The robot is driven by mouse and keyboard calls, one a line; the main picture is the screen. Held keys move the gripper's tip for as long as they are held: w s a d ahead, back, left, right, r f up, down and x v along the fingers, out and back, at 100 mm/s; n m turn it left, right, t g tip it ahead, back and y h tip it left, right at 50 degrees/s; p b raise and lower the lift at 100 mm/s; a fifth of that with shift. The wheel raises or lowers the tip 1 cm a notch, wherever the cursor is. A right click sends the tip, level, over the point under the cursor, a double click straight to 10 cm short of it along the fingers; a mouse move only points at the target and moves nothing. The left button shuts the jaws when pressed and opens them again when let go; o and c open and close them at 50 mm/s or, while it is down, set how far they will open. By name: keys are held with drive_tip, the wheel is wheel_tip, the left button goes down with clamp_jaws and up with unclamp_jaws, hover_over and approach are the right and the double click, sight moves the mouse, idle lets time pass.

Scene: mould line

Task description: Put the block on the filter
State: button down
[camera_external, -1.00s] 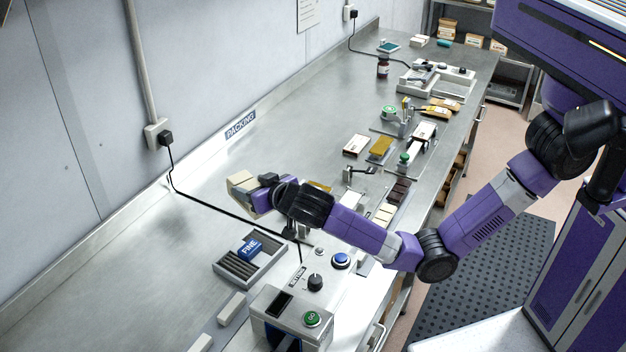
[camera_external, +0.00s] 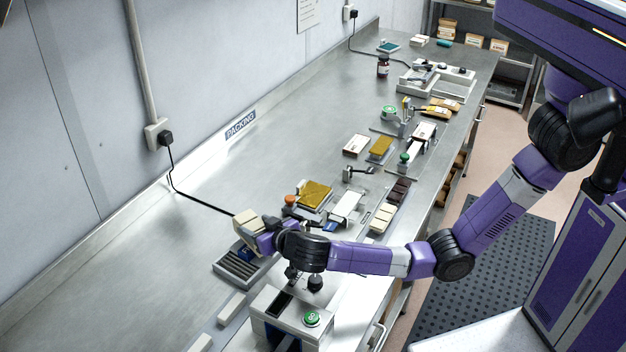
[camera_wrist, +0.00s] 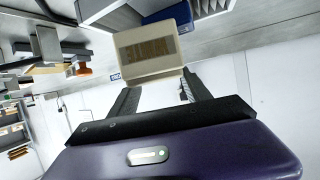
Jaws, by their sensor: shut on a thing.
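My gripper (camera_external: 256,234) is shut on a cream block (camera_external: 243,222), which shows raised above the bench in the external view. In the wrist view the block (camera_wrist: 150,52) sits between the finger ends of my gripper (camera_wrist: 158,84), with a brown patch on the side facing the camera. Behind it there is a blue piece (camera_wrist: 168,14), partly covered. In the external view a blue piece (camera_external: 246,254), earlier seen labelled FINE, sits at the grey slotted tray (camera_external: 222,268), partly hidden by my gripper. I cannot tell for sure which thing is the filter.
A machine with a green button (camera_external: 312,318) stands in front of the tray. An amber plate (camera_external: 315,194) and an orange knob (camera_external: 290,200) lie beyond my wrist. A black cable (camera_external: 205,204) runs along the bench. The bench at the left is clear.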

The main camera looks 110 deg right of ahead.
idle(0.3)
drive_tip(key=shift+c, duration=2.4)
unclamp_jaws()
drive_tip(key=shift+f, duration=0.1)
drive_tip(key=shift+r, duration=0.25)
drive_tip(key=b+v, duration=0.2)
drive_tip(key=v, duration=1)
drive_tip(key=shift+f, duration=0.15)
